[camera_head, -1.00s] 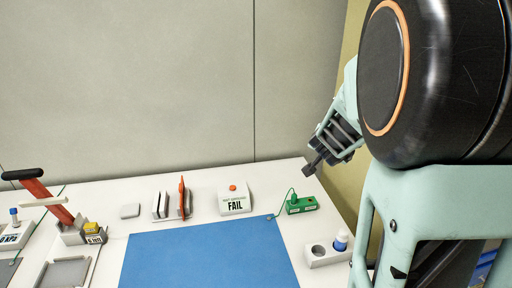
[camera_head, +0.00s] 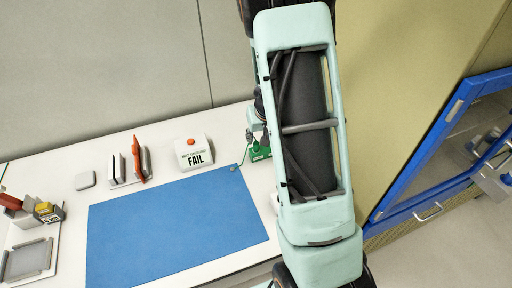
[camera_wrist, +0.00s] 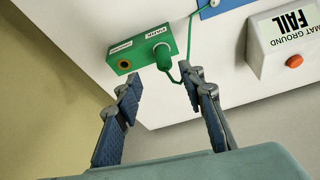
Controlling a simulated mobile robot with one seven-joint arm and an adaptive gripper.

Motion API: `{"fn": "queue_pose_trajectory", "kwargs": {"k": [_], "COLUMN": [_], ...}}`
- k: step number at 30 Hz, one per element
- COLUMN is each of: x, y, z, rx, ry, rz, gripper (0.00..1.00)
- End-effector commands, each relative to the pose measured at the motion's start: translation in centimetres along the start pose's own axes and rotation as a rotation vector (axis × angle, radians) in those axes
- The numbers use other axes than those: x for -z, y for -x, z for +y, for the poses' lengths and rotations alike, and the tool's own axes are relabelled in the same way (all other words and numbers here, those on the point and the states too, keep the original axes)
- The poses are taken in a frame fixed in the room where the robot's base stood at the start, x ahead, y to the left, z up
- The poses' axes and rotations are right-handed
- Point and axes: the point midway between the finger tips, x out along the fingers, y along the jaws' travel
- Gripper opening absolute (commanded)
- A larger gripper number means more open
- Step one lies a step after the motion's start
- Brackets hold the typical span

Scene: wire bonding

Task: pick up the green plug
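The green plug (camera_wrist: 163,56) stands in the right-hand socket of a green box (camera_wrist: 132,58) in the wrist view, with a thin green cord curling from it. The box also shows partly in the head view (camera_head: 261,153), beside my arm. My gripper (camera_wrist: 163,80) is open and empty in the wrist view. Its fingertips are spread to the left and right of the plug, and the plug shows in the gap just beyond them. I cannot tell whether they touch it. In the head view my arm hides most of the gripper and the plug.
A white FAIL box (camera_head: 194,152) with an orange button stands left of the green box. The blue mat (camera_head: 175,225) lies in front, with the cord running to its corner. A slotted holder (camera_head: 128,167) stands further left. A blue-framed cabinet (camera_head: 440,150) is at the right.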

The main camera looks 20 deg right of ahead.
Motion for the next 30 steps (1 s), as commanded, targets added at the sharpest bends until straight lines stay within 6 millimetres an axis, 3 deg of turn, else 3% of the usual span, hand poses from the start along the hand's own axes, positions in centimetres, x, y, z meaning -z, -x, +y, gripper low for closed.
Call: {"fn": "queue_pose_trajectory", "kwargs": {"k": [15, 23, 30], "x": [-0.5, -0.4, -0.4], "y": [-5.4, -5.7, -5.7], "z": [-0.7, -0.8, -0.8], "rx": [0.0, -0.001, -0.001], "ry": [-0.002, -0.001, -0.001], "rz": [0.001, 0.002, 0.002], "gripper": [0.36, 0.36, 0.13]}}
